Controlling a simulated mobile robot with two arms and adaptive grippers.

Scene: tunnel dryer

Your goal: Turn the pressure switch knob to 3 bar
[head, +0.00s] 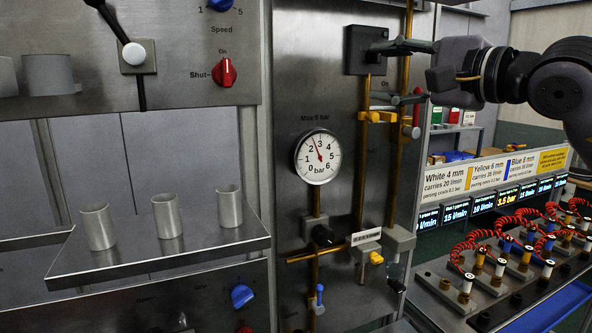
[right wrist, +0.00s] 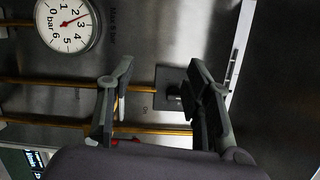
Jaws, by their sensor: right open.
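The pressure switch is a dark square box (head: 364,60) high on the grey panel in the head view. In the right wrist view its dark face (right wrist: 166,79) shows between my fingers, with a round dark knob (right wrist: 175,90) close to the right-hand finger, which partly covers it. Any scale on the knob is unreadable. My right gripper (head: 388,48) is open at the switch, coming from the right; its fingers also show apart in the right wrist view (right wrist: 160,78). Contact with the knob cannot be told. The round gauge (head: 328,174) has its needle between 2 and 3 bar.
Brass pipes (head: 361,160) with valves run down the panel below the switch. A red knob (head: 224,72) and a shelf (head: 150,258) with grey cups stand left. A rack with red coiled hoses (head: 470,246) stands lower right.

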